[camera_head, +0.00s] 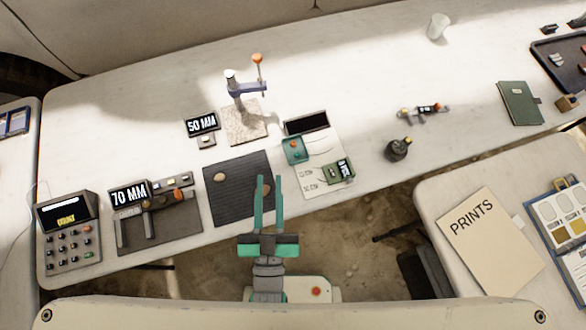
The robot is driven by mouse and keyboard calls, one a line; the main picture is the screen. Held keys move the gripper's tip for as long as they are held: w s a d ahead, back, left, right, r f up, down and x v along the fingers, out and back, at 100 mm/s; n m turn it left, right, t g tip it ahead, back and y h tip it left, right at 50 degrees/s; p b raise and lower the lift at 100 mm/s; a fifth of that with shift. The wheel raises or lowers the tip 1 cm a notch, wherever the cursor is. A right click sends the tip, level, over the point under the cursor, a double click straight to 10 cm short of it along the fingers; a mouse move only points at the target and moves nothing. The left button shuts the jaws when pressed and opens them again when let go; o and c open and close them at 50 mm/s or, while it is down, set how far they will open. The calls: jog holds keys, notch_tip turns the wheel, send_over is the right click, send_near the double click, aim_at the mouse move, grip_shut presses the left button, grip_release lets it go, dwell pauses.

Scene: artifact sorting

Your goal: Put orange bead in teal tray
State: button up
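My gripper (269,180) has two long teal fingers. They are apart with nothing visible between them, over the right edge of a dark ribbed mat (236,205). A small tan-orange rounded piece (219,177) lies on the mat, left of the fingers; I cannot tell if it is the orange bead. A small teal square item (295,155) with an orange spot sits on a white sheet, right of and beyond the fingertips. It may be the teal tray, but it is too small to be sure. A smaller pale speck (220,207) also lies on the mat.
A press stand (240,90) with an orange-knobbed lever stands behind the mat. A "70 MM" gauge (130,192) and a keypad box (68,240) are at left. A green display unit (338,172) and dark bottle (398,150) are at right. The table's back is mostly clear.

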jog(key=s+d+f+g, duration=0.4)
jog(key=s+d+f, duration=0.1)
jog(key=s+f, duration=0.3)
jog(key=shift+s+d+g, duration=0.2)
jog(key=shift+s+g, duration=0.2)
jog(key=shift+s, duration=0.4)
